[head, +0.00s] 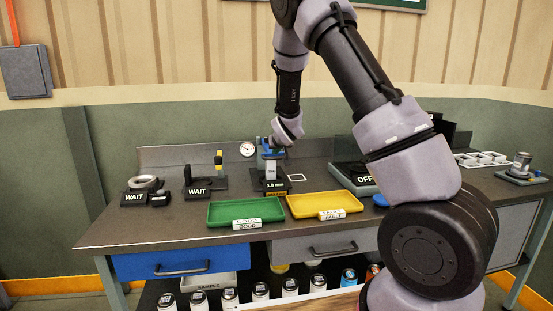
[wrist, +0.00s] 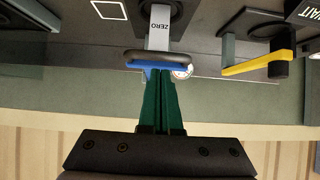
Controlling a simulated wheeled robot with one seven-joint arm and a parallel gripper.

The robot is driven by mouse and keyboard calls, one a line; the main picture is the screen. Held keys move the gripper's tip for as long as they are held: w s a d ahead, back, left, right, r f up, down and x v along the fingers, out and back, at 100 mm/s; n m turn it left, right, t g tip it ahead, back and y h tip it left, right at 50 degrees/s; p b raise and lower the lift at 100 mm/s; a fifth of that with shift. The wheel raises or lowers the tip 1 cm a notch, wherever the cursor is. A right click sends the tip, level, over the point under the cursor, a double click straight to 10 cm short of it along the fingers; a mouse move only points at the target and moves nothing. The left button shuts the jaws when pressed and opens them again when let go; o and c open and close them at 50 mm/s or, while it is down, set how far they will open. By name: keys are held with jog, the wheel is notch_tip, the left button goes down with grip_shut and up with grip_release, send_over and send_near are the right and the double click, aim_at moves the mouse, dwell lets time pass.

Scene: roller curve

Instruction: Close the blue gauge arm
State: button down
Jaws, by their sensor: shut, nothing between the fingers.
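The blue gauge arm (wrist: 157,70) sits across the end of a grey gauge post (wrist: 159,38) marked ZERO. In the head view the gauge post (head: 270,172) stands on a dark base marked 1.0 mm, with the blue gauge arm (head: 271,154) near its top, partly hidden by my wrist. My gripper (wrist: 161,82) has green fingers, held together and empty. Their tips are right at the blue arm in the wrist view; I cannot tell whether they touch it. The fingers are hard to make out in the head view.
A green tray (head: 246,210) and a yellow tray (head: 328,204) lie in front of the gauge. A yellow-armed device (head: 219,162) stands to the left; its yellow arm (wrist: 257,65) shows in the wrist view. A round dial (head: 247,149) is behind. An OFF device (head: 355,175) is right.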

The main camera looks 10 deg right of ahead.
jog(key=s+f, duration=0.3)
jog(key=s, duration=0.5)
jog(key=s+d+r+m+g+y, duration=0.1)
jog(key=s+d+r+m, duration=0.15)
jog(key=s+r, duration=0.55)
jog(key=s+d+r+m+g, duration=0.1)
jog(key=s+d+r, duration=0.2)
jog(key=s+r, duration=0.45)
jog(key=s+r+g, duration=0.1)
jog(key=s+r, duration=0.3)
jog(key=s, duration=0.6)
jog(key=s+r+g+y, duration=0.1)
jog(key=s+r, duration=0.4)
jog(key=s, duration=0.5)
jog(key=shift+d+r+m, duration=0.2)
jog(key=shift+r+m, duration=0.1)
jog(key=shift+m, duration=0.05)
